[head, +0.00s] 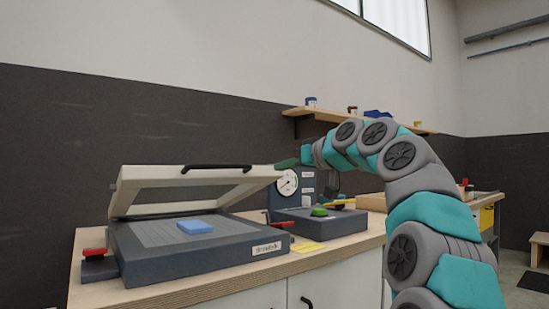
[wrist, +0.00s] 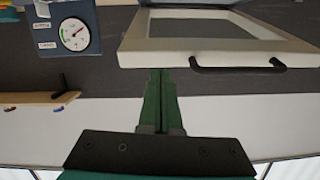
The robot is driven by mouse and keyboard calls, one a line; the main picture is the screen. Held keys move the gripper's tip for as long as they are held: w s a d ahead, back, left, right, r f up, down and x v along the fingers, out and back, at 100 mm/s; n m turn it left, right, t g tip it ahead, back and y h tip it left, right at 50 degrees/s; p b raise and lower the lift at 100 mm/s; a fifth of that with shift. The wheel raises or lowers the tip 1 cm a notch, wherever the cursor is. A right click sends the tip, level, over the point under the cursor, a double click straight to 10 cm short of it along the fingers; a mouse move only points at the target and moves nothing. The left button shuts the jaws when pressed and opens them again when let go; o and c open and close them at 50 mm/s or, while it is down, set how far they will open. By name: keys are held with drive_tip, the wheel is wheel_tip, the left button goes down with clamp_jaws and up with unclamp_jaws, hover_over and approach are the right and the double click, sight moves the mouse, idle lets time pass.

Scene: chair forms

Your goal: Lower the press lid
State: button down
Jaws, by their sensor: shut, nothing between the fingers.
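The press lid (head: 196,186) is a cream frame with a dark inset panel, tilted open above the dark grey press base (head: 200,243). Its black bar handle (head: 217,168) runs along the raised edge. A blue block (head: 195,227) lies on the base's ribbed bed under the lid. My gripper (head: 280,164) is at the lid's raised right corner; I cannot tell whether it touches. In the wrist view my gripper (wrist: 159,72) has its green fingers together and empty, beside the lid frame (wrist: 160,53), with the handle (wrist: 237,67) to the right.
A second grey machine (head: 335,222) with a dial gauge (head: 287,182) and a green button (head: 319,212) stands right of the press. Red latches (head: 275,224) sit at the base's sides. A yellow note (head: 307,247) lies on the wooden bench (head: 190,291). A shelf (head: 330,114) hangs behind my arm.

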wheel_tip(320, 180, up, 6)
drive_tip(key=d+t, duration=0.2)
drive_tip(key=p, duration=0.6)
hover_over(270, 171)
drive_tip(key=shift+s+d+f+n+y, duration=0.1)
drive_tip(key=shift+s+n+y, duration=0.05)
drive_tip(key=shift+n+y, duration=0.2)
drive_tip(key=shift+f+b, duration=0.55)
drive_tip(key=shift+f, duration=0.05)
drive_tip(key=shift+s+d+f+b, duration=0.2)
drive_tip(key=shift+f+b, duration=0.35)
drive_tip(key=shift+f, duration=0.2)
drive_tip(key=shift+s+d+f+b, duration=0.1)
drive_tip(key=shift+s+f+b, duration=0.05)
drive_tip(key=shift+f+b, duration=0.5)
drive_tip(key=shift+f, duration=0.1)
